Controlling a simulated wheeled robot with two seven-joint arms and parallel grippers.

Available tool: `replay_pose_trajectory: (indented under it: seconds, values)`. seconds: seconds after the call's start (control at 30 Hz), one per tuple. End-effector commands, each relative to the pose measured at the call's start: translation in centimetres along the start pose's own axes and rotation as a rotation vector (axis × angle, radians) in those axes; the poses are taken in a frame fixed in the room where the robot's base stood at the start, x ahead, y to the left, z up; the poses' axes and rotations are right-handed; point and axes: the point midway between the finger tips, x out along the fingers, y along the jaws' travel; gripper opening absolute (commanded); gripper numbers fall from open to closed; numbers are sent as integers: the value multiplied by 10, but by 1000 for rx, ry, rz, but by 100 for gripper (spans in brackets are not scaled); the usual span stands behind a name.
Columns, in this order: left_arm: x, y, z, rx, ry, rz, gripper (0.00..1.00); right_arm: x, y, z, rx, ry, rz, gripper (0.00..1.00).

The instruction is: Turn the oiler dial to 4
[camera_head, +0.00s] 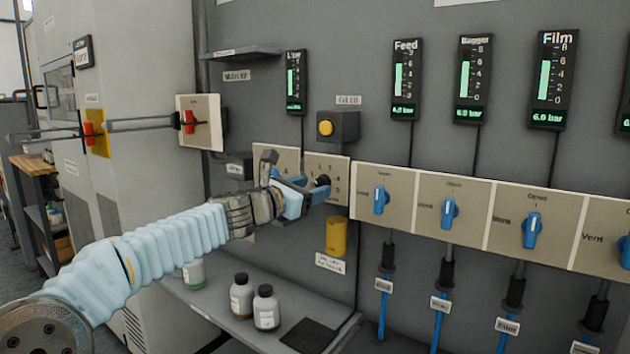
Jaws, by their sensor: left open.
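The oiler dial (323,181) is a small dark knob on a beige plate (340,165) with numbers around it, below a box with a yellow button. The number it points to is too small and too covered to read. My left gripper (308,187) reaches in from the left, with its blue and dark fingers right at the dial. It is open; I cannot tell whether the fingers touch the knob. The gripper hides the left part of the plate. My right gripper is out of view.
The yellow button (326,128) sits just above, and a yellow cup (336,236) hangs below. Blue valve handles (380,200) line the panel to the right. Red-handled switches (189,121) are at the left.

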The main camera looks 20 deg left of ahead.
Motion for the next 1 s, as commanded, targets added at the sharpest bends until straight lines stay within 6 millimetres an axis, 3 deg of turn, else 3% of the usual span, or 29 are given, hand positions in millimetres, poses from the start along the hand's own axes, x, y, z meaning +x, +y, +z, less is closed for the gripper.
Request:
replay_pose_trajectory:
  seconds: [0.2,0.47,0.83,1.0]
  values:
    - [19,0,0,1,1,1,58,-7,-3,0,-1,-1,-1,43]
    - [20,0,0,2,0,1,58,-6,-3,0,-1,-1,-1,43]
    - [20,0,0,2,1,1,5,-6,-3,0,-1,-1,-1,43]
    - [20,0,0,8,1,1,2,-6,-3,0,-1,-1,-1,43]
